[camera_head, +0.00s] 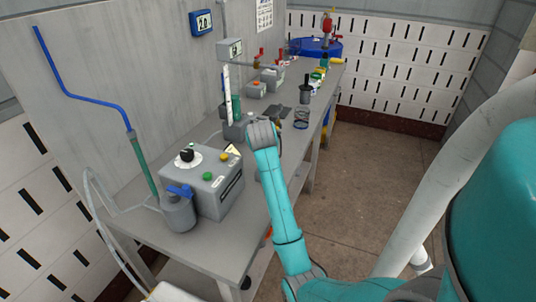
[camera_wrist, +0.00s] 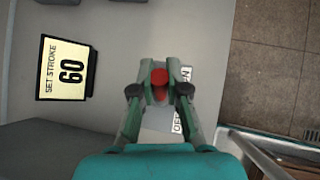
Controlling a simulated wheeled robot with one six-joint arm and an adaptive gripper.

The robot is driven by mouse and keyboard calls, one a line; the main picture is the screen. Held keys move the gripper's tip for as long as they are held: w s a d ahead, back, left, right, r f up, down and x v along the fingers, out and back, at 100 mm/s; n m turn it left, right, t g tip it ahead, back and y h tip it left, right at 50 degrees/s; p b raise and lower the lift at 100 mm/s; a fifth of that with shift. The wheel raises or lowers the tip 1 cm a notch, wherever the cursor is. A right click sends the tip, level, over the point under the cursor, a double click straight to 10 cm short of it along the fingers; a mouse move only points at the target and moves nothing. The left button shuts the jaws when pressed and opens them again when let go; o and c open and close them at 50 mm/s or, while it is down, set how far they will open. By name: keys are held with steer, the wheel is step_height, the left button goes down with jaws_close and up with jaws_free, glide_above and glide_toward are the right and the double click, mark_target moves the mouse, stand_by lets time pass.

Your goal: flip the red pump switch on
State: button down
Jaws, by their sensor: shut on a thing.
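The red pump switch (camera_wrist: 159,76) shows in the wrist view as a small red knob between my fingertips. My gripper (camera_wrist: 160,82) is closed around it, one finger on each side. A white label (camera_wrist: 178,122) beside the fingers reads "OFF" at its lower end. An "N" shows at its upper end, and the middle is covered by a finger. In the head view my arm reaches over the bench edge, and its wrist hides the gripper and the switch. I cannot tell the switch's position.
A "SET STROKE 60" sign (camera_wrist: 67,68) lies left of the gripper. In the head view a grey control box (camera_head: 216,186) and a grey bottle with a blue valve (camera_head: 178,211) stand on the near bench. A blue drum (camera_head: 316,46) stands at the far end. The floor (camera_head: 365,175) to the right is clear.

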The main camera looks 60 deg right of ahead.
steer(key=c, duration=1.2)
jaws_free()
steer(key=shift+o, duration=0.2)
steer(key=v, duration=1.2)
steer(key=shift+a+f, duration=0.1)
